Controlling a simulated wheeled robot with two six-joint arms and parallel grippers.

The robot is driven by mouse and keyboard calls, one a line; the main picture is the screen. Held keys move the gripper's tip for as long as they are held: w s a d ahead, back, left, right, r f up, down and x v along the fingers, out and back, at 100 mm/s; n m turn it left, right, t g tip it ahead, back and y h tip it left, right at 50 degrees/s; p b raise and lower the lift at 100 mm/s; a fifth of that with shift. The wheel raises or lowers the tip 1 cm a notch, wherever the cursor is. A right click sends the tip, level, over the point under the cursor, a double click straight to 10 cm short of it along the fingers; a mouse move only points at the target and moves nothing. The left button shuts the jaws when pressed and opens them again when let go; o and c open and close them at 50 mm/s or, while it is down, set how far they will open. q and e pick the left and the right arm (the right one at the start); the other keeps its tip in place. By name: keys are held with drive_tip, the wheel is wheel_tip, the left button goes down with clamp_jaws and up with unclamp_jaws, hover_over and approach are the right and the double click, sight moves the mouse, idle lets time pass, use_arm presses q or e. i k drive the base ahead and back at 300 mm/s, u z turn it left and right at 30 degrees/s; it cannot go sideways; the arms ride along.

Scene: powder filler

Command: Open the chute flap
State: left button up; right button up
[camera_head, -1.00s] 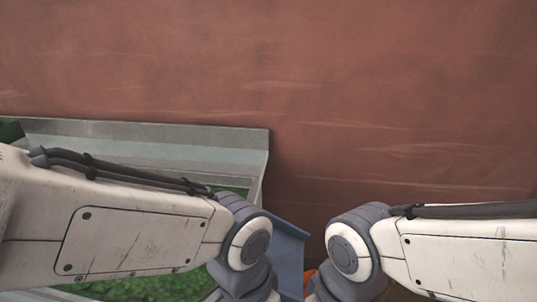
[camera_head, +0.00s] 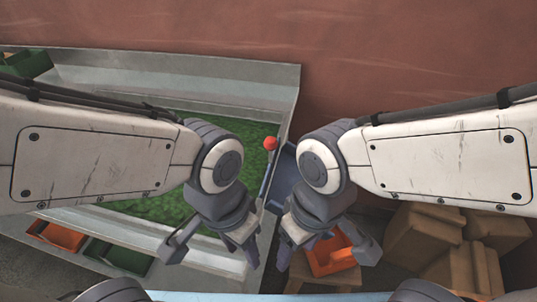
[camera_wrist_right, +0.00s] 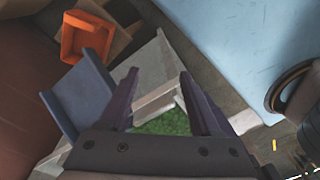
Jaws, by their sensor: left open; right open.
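The blue-grey chute (camera_head: 285,172) slopes off the right end of a metal trough (camera_head: 275,80) filled with green material (camera_head: 160,207). A red ball-shaped knob (camera_head: 270,143) sits at the trough's right end, beside the chute's top. The flap itself I cannot make out. My left gripper (camera_head: 212,252) is open and empty above the trough's near right part. My right gripper (camera_head: 325,252) is open and empty, to the right of and nearer than the chute. In the right wrist view the chute (camera_wrist_right: 80,98) lies left of my open right fingers (camera_wrist_right: 159,75); the knob does not show.
An orange crate (camera_head: 331,257) stands on a wooden support below the chute, with several brown boxes (camera_head: 425,235) to its right. Orange (camera_head: 58,236) and green (camera_head: 120,257) bins lie along the trough's near left side. A reddish wall (camera_head: 400,50) rises behind.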

sight(271, 144)
drive_tip(key=z, duration=0.85)
drive_tip(key=k, duration=1.2)
drive_tip(key=u, duration=1.4)
drive_tip(key=i, duration=0.5)
drive_tip(key=u, duration=0.05)
